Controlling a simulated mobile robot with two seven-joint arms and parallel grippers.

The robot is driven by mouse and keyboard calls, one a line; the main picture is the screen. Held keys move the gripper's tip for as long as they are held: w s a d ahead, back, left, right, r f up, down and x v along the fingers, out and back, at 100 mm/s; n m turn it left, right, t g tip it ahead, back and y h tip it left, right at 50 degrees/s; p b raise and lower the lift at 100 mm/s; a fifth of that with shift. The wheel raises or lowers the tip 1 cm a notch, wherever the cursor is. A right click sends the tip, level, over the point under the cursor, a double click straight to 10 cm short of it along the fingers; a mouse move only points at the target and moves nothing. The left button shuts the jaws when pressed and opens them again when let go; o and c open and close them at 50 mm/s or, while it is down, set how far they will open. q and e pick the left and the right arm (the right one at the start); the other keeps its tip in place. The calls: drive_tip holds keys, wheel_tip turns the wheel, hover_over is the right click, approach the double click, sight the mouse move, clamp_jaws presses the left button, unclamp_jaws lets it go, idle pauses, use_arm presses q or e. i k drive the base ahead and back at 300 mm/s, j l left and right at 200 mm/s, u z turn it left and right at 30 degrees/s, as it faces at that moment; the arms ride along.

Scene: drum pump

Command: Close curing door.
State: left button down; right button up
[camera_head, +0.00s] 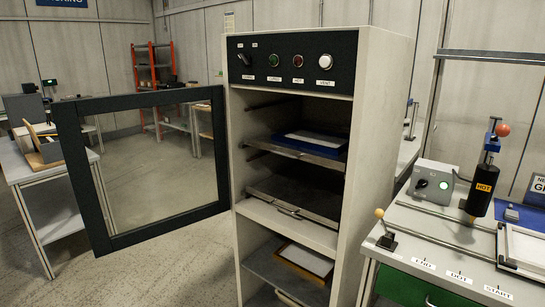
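The curing door (60,150) is a dark square frame around a clear pane. It stands wide open, swung out to the left of the curing cabinet (383,130), hinged at the cabinet's left front edge. The cabinet is a tall pale box with a black control panel (291,62) on top. Its open front shows a blue-edged tray with a white sheet (314,140) on the upper shelf and a dark shelf (296,192) below it. Neither of my grippers shows in the head view.
A work table (430,240) with a black HOT cylinder (483,185), a grey box with a green light (432,181) and a white frame (525,250) stands close at the right. A side table (45,180) stands behind the door at left. Floor (180,270) before the door is clear.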

sight(66, 114)
drive_tip(key=i+j, duration=0.2)
drive_tip(key=j, duration=0.2)
drive_tip(key=i+j+z, duration=0.15)
drive_tip(key=j, duration=0.2)
drive_tip(key=j+z, duration=0.1)
drive_tip(key=j, duration=0.25)
drive_tip(key=i+j+z, duration=0.15)
drive_tip(key=j, duration=0.25)
drive_tip(key=j+z, duration=0.3)
drive_tip(key=j, duration=0.4)
drive_tip(key=j+z, duration=0.35)
drive_tip(key=j, duration=0.4)
drive_tip(key=k+j+z, duration=0.1)
drive_tip(key=j+z, duration=0.2)
drive_tip(key=j, duration=0.4)
drive_tip(key=j+z, duration=0.25)
drive_tip(key=j, duration=0.3)
drive_tip(key=k+j+z, duration=0.2)
drive_tip(key=j, duration=0.3)
drive_tip(key=j+z, duration=0.45)
drive_tip(key=j, duration=1.3)
